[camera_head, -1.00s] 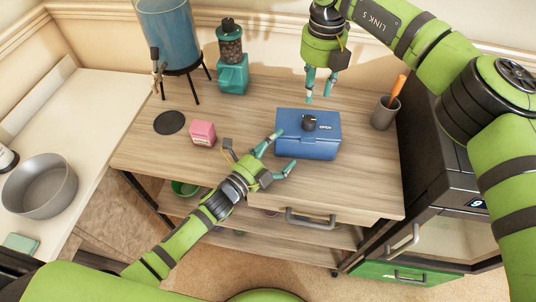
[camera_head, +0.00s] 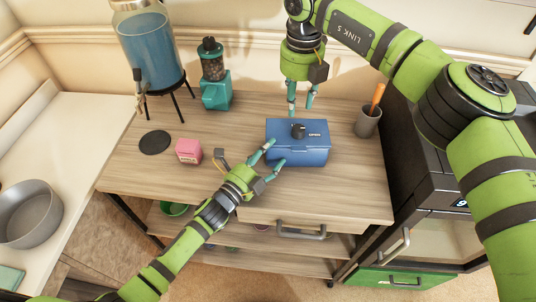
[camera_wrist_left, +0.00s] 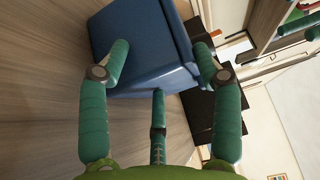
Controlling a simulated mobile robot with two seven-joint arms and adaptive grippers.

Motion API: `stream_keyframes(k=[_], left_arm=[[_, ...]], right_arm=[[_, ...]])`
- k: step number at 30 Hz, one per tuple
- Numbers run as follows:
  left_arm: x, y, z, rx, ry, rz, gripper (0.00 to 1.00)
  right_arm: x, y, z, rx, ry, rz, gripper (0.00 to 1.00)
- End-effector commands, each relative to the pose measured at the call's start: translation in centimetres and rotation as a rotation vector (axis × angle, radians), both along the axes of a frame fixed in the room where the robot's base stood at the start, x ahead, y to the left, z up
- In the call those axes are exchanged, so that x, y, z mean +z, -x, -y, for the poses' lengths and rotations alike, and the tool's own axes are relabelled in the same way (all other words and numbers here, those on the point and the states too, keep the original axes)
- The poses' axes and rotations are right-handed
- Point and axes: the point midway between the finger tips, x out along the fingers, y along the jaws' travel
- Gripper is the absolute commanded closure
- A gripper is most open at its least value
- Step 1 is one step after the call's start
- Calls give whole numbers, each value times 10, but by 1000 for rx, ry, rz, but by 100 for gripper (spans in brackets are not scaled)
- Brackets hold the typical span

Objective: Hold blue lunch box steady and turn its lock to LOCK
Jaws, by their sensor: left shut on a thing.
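The blue lunch box (camera_head: 310,153) stands on the wooden table with its lid down. A dark round lock knob (camera_head: 298,131) sits on its lid, beside small white lettering too small to read surely. My left gripper (camera_head: 275,154) is shut on the lunch box at its near left corner. In the left wrist view the box (camera_wrist_left: 145,40) lies between the green fingers, and its knob is not visible. My right gripper (camera_head: 301,106) is open and empty, pointing down just behind and above the box, apart from the knob.
A grey cup (camera_head: 367,122) with an orange-handled tool stands right of the box. A pink box (camera_head: 188,151), a black disc (camera_head: 154,142), a teal grinder (camera_head: 214,90) and a blue water dispenser (camera_head: 150,50) are to the left. The table (camera_head: 350,190) is bare in front of the cup.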

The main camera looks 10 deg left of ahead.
Motion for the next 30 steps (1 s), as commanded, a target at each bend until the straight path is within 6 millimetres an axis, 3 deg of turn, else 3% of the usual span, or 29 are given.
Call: stream_keyframes(k=[1, 5, 13, 19, 23, 30], left_arm=[[-15, 4, 0, 2, -12, -30, 89], [-16, 5, 0, 2, -12, -32, 89], [-16, 5, 0, 0, -13, -33, 89], [-16, 5, 1, 0, -13, -33, 89], [-16, 5, 1, 0, -13, -33, 89], [-16, 5, 1, 0, -13, -33, 89]], right_arm=[[-1, 0, 0, -1, 0, 0, 45], [1, -1, 2, -68, -8, 1, 43], [14, -8, 14, -460, -43, 7, 43], [14, -11, 18, -610, -58, 7, 43], [-2, -11, 18, -621, -56, 6, 43], [-50, -12, 15, -618, -57, 6, 43]])
